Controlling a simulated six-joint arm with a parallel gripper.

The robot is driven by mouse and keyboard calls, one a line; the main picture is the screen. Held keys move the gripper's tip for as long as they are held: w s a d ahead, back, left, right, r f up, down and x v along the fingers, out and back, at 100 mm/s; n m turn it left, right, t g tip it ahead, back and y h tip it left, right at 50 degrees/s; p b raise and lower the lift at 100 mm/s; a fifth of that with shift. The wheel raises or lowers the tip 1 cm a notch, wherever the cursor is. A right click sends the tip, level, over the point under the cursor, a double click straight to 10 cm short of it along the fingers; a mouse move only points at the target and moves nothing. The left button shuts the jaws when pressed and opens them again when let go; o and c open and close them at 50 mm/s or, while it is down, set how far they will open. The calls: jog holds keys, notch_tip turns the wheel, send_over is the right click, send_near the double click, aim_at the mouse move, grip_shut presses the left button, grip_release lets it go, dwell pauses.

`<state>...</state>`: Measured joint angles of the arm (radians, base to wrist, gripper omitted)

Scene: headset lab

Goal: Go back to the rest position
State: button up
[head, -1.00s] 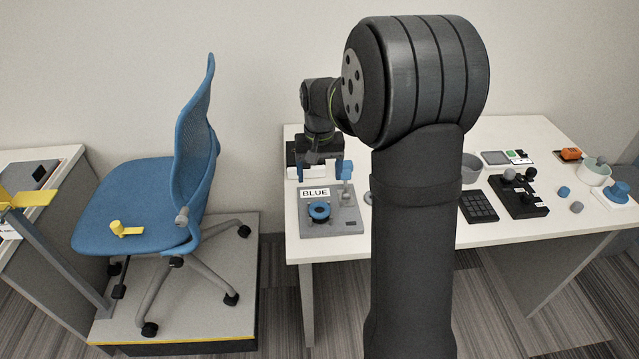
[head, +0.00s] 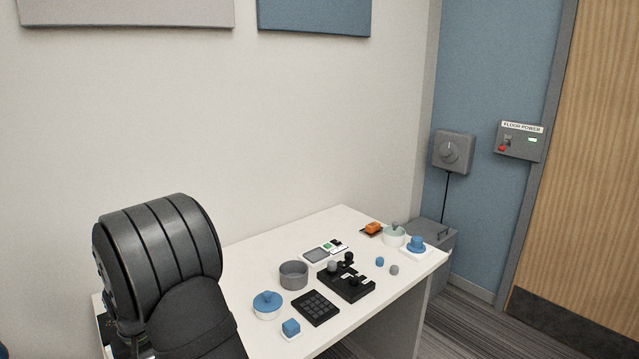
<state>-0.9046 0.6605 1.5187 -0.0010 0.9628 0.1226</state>
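My arm shows at the lower left of the head view, its big dark joint in front of the table's left end. My gripper is not visible now; it is hidden behind the arm or out of the picture. The white table (head: 245,257) carries several small objects to the right of the arm. No contact between my arm and these objects can be seen.
On the table are a grey bowl (head: 293,275), a blue-lidded pot (head: 267,304), a black keypad (head: 316,307), a black control box (head: 346,285) and an orange item (head: 372,229). A wall dial (head: 453,151) and floor power box (head: 520,142) hang right. A wooden door (head: 585,170) stands beyond.

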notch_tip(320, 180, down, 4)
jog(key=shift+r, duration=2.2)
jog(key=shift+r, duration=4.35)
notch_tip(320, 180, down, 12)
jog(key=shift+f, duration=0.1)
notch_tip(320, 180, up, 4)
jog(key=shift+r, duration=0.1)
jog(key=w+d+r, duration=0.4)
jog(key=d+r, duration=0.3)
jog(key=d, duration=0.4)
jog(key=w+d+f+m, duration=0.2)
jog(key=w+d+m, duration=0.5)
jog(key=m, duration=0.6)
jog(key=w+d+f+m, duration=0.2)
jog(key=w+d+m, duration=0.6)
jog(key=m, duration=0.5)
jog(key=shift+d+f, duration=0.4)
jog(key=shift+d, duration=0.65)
